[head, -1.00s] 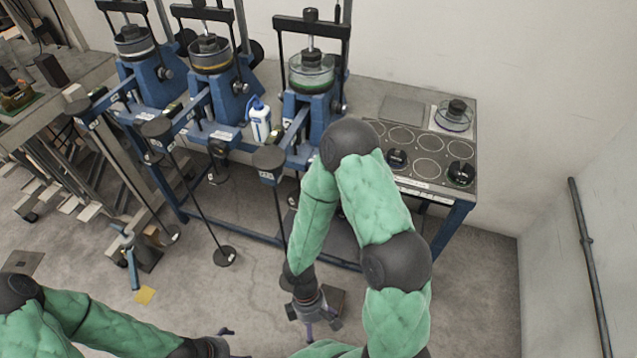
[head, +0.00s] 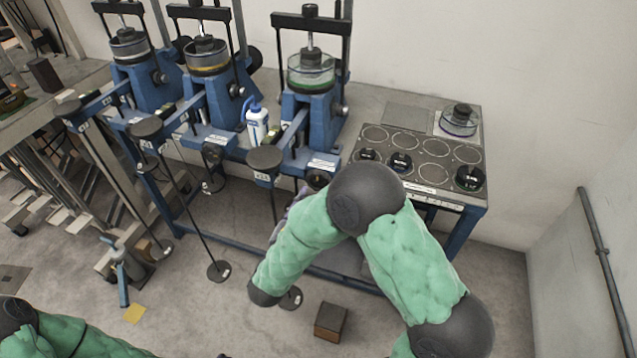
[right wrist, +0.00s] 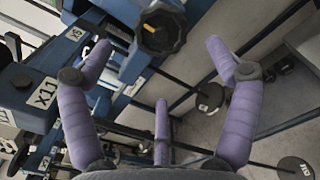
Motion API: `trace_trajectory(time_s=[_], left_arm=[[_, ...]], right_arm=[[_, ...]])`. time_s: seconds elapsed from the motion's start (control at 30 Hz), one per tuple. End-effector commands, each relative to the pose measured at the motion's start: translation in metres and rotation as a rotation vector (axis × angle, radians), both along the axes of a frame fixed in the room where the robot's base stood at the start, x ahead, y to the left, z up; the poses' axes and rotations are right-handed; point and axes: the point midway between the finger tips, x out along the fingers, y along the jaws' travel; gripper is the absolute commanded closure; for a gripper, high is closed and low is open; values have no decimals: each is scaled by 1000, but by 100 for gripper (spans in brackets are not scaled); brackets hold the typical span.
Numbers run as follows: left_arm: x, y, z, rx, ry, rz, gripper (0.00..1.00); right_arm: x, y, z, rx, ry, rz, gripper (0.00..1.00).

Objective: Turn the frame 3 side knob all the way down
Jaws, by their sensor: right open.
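Frame 3 (head: 310,105), the blue lever frame with a green ring in its glass dish, is the rightmost of the three frames on the bench. A dark round knob (head: 318,180) sits low on its front, partly behind my right arm. In the right wrist view a black faceted knob (right wrist: 162,28) on a blue body is at the top, just beyond my right gripper (right wrist: 158,65). The purple fingers are spread and empty, apart from the knob. In the head view only a bit of purple finger shows behind the arm. My left gripper is out of view.
A hanging lever arm with a round black cap (head: 264,160) stands close left of the knob. A white bottle (head: 257,127) stands between the frames. A plate with round places and black weights (head: 420,155) is at right. A brown box (head: 331,321) is on the floor.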

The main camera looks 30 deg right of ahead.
Motion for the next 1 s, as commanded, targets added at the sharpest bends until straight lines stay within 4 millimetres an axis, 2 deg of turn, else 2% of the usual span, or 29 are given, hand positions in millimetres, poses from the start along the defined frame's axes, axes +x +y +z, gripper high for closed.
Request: trace_trajectory(time_s=[0.77,0.8,0.83,1.0], left_arm=[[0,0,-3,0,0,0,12],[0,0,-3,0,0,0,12],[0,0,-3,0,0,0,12],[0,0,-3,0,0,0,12]], right_arm=[[59,-72,-1,2,4,-6,12],[61,-74,-1,2,4,-5,15],[61,-72,-1,1,5,-2,23],[60,-72,-1,2,4,-2,71]])
